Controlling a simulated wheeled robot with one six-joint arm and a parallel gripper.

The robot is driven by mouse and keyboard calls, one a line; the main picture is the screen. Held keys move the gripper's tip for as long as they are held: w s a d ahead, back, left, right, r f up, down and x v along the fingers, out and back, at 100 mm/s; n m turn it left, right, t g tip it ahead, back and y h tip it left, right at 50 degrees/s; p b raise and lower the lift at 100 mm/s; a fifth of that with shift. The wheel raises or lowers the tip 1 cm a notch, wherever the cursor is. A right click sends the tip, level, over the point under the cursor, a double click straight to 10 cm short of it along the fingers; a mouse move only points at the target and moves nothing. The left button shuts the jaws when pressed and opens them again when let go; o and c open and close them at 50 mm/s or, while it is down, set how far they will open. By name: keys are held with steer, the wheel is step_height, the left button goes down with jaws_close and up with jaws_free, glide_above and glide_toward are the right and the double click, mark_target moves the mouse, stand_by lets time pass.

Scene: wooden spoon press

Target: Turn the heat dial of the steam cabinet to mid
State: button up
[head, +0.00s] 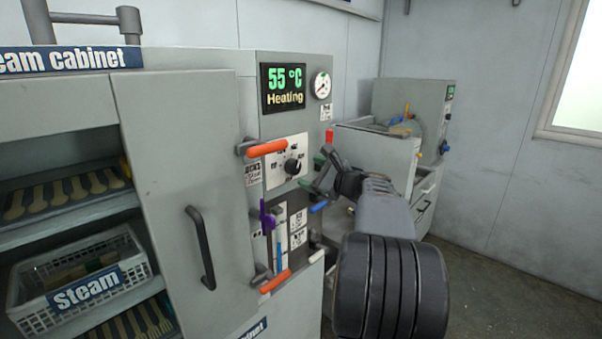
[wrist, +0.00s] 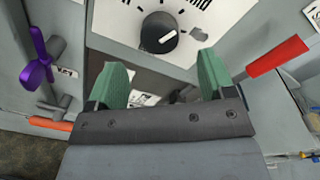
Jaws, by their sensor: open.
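The steam cabinet (head: 185,140) stands at left, its grey door shut beside open shelves. Its heat dial (head: 292,166) is a round black knob on a white plate below the display (head: 284,88), which reads 55 °C Heating. In the wrist view the dial (wrist: 158,33) shows a white mark; I cannot tell which setting it points to. My gripper (wrist: 162,72) is open and empty, its green fingers apart. The dial lies ahead, between and beyond the fingertips, with no visible contact. In the head view my gripper (head: 321,182) is just right of the dial, partly hidden by my wrist.
Orange handles (head: 266,147) and a purple handle (head: 264,215) stick out left of and below the dial. A red handle (wrist: 277,56) is close to the right finger. A grey machine (head: 420,115) stands behind at right. Open floor lies at lower right.

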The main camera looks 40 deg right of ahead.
steer(key=v, duration=0.7)
steer(key=shift+s+b, duration=0.2)
steer(key=shift+b, duration=0.2)
